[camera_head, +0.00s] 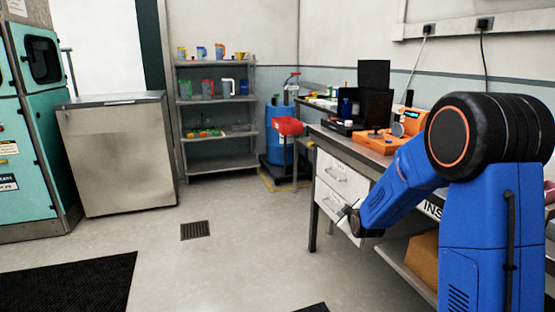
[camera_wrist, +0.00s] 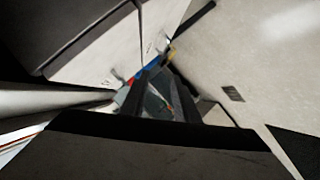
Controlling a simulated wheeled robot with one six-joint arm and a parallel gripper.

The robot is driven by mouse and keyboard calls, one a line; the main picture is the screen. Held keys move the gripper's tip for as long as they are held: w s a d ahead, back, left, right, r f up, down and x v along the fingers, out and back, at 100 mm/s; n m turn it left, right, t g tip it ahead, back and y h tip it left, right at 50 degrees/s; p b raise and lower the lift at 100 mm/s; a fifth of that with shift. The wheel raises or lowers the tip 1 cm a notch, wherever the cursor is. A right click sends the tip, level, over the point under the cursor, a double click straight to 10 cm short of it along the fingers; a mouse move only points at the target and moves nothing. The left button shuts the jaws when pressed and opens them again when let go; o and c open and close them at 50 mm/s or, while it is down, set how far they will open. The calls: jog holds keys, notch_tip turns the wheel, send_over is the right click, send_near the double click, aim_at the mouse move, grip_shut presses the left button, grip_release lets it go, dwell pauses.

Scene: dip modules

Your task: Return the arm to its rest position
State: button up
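My blue arm with a black joint shows at the right of the head view, in front of the workbench (camera_head: 378,150). Its forearm slopes down and left. My gripper (camera_head: 349,214) is at its lower end, small and dark, beside the white drawers (camera_head: 335,190). I cannot tell from the head view whether it touches them. In the wrist view, dark parts of my gripper (camera_wrist: 158,84) extend forward from the lower middle. The space around the fingertips is cluttered and blurred, so their opening is unclear. I see no object clearly held.
An orange device (camera_head: 408,122) and a tray (camera_head: 362,141) sit on the bench. A shelf rack (camera_head: 217,167) with cups stands at the back, near a blue barrel (camera_head: 278,150). A steel cabinet (camera_head: 118,155) stands left. The floor (camera_head: 255,235) between is open, with a drain grate (camera_head: 195,230).

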jog(key=s+r+m+g, duration=0.2)
jog(key=s+r, duration=0.5)
jog(key=s, duration=0.4)
jog(key=s+r+m+g, duration=0.1)
jog(key=s+m+g, duration=0.2)
jog(key=s, duration=1.8)
jog(key=s+d+r+m+g, duration=0.1)
jog(key=s+m+g, duration=0.2)
jog(key=s, duration=1.9)
jog(key=shift+s+d+r+m, duration=0.15)
jog(key=shift+s+r+m, duration=0.1)
jog(key=shift+r+m, duration=0.25)
jog(key=shift+f, duration=0.1)
